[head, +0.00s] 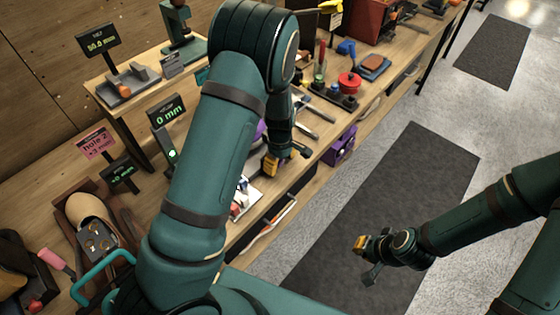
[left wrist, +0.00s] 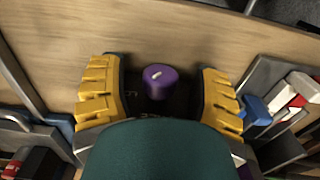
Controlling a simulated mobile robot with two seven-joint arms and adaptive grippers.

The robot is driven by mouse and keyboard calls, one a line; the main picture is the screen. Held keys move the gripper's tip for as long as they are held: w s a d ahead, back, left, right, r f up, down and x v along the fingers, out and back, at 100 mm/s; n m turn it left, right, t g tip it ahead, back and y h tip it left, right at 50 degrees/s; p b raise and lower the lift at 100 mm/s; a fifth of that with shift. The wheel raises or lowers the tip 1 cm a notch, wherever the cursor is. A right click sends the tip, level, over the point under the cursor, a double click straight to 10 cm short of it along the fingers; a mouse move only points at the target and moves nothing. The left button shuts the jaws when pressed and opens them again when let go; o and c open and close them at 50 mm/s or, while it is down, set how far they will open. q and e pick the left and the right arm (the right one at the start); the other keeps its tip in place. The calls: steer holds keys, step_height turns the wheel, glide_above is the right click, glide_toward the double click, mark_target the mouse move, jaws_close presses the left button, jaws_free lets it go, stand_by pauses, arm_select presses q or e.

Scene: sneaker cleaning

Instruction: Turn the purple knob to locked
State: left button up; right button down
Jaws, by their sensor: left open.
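The purple knob (left wrist: 160,82) sits upright on a dark base in the left wrist view, with a pale mark on its top. My left gripper (left wrist: 156,92) is open, its two yellow-padded fingers on either side of the knob with a gap on each side. In the head view my left gripper (head: 284,163) is low over the bench's front part, and my own arm hides much of the area around it. A small bit of purple shows beside the forearm there. My right gripper (head: 366,259) hangs over the dark floor mat, away from the bench; its finger opening is unclear.
A purple object (head: 341,147) is at the bench's front edge. Blue, white and red items (left wrist: 285,100) lie right of the gripper in the left wrist view. Small displays (head: 166,111) and a shoe (head: 92,218) stand left on the bench. The floor mat (head: 400,195) is clear.

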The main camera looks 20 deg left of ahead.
arm_select(q)
jaws_close()
steer(key=shift+r+g+y+p, duration=0.1)
steer(key=shift+g+y+p, duration=0.2)
steer(key=shift+g+p, duration=0.7)
steer(key=shift+w+g+y+p, duration=0.1)
steer(key=shift+g+y+p, duration=0.2)
steer(key=shift+g+p, duration=0.25)
steer(key=shift+g, duration=0.65)
steer(key=shift+f+g+y+b, duration=0.2)
steer(key=shift+g+y+b, duration=0.35)
steer(key=shift+g, duration=0.45)
steer(key=shift+c, duration=0.2)
jaws_free()
steer(key=shift+r, duration=0.1)
